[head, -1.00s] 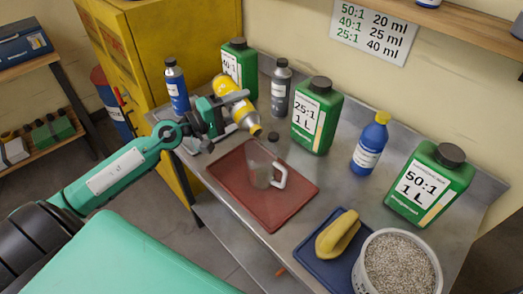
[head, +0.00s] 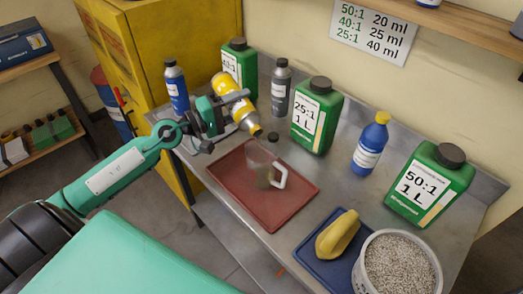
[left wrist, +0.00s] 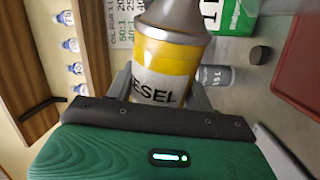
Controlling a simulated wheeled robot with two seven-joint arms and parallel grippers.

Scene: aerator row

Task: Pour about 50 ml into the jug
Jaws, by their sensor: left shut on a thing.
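My left gripper (head: 231,113) is shut on a yellow bottle (head: 246,118) with a white band. The bottle is tilted, its base up and left and its dark-tipped mouth down and right, above the back of the red tray. In the left wrist view the bottle (left wrist: 168,62) shows a label ending in "ESEL". The clear jug (head: 264,170) with a white handle stands on the red tray (head: 270,212), just below the bottle's mouth. Its lower part looks brownish; the liquid level is too small to read. No stream is clear to see. My right gripper is not in view.
A small black cap (head: 273,137) lies behind the tray. Green jugs (head: 317,115) (head: 430,185), a grey bottle (head: 280,88) and blue bottles (head: 371,145) (head: 176,88) stand around. A blue tray (head: 310,262) and a bucket of pellets (head: 397,265) are at the front right.

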